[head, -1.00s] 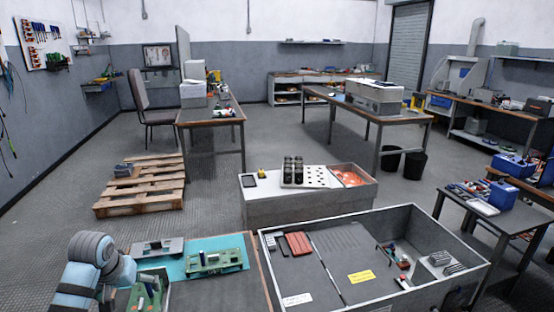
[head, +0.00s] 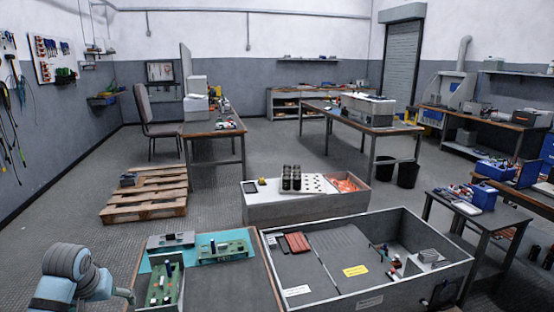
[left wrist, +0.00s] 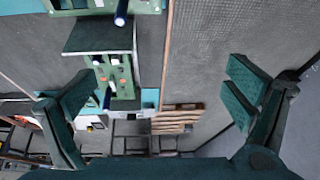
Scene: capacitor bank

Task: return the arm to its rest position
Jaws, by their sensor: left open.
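My left arm (head: 72,270) is at the lower left of the head view, beside the workbench's left end. In the left wrist view my left gripper (left wrist: 160,93) has its two green-black fingers spread wide, with nothing between them. A green circuit board (left wrist: 118,75) with dark blue capacitors lies beyond the fingers, apart from them. In the head view one green board (head: 224,250) lies on the teal mat (head: 206,262). Another board (head: 163,288) sits in a grey holder near my left arm. My right gripper is not in view.
A large grey divided bin (head: 335,290) stands right of the mat. Behind it a grey box (head: 290,212) carries a white tray (head: 312,184) with black cylinders. A wooden pallet (head: 145,195) lies on the floor at left.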

